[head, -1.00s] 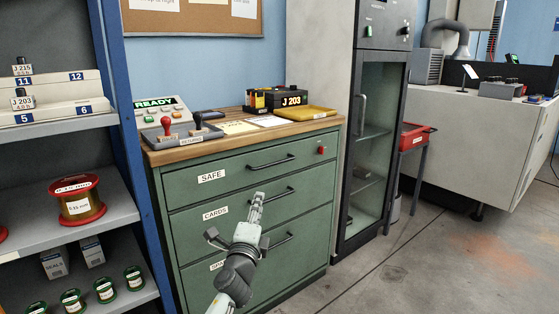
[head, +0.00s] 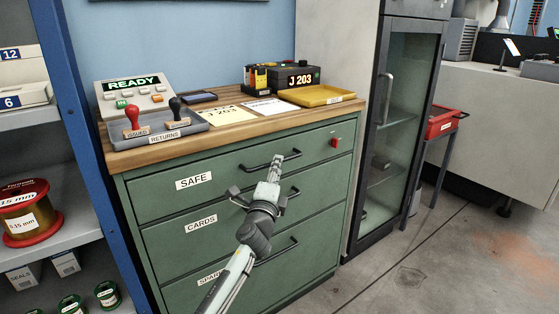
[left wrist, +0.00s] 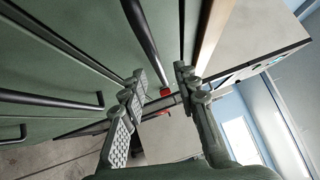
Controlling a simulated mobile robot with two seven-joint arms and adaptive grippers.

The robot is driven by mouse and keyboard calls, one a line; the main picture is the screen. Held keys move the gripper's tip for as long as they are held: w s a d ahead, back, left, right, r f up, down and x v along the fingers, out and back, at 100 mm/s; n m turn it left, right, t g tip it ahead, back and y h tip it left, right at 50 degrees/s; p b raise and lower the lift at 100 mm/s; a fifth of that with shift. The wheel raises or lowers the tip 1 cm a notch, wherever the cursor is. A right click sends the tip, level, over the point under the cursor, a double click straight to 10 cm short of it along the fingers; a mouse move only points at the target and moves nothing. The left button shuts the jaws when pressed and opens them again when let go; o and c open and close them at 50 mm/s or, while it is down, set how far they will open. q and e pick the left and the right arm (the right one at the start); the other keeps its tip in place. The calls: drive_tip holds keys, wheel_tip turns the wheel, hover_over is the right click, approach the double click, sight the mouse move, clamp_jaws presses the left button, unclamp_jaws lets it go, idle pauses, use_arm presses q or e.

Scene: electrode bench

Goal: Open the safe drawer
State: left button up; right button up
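The green cabinet's top drawer, labelled SAFE (head: 194,181), is closed and has a black bar handle (head: 256,168). A red lock or knob (head: 335,142) is at its upper right. The right gripper is not in view.
Below are the CARDS drawer (head: 201,224) and another drawer with handles. A shelf rack stands left, a glass-door cabinet (head: 397,130) right. Floor at right is clear.

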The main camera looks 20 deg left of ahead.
use_arm(q)
drive_tip(key=shift+w+a+r, duration=0.15)
drive_tip(key=shift+w, duration=0.85)
drive_tip(key=shift+w+a+r, duration=0.1)
drive_tip(key=shift+w, duration=0.9)
clamp_jaws()
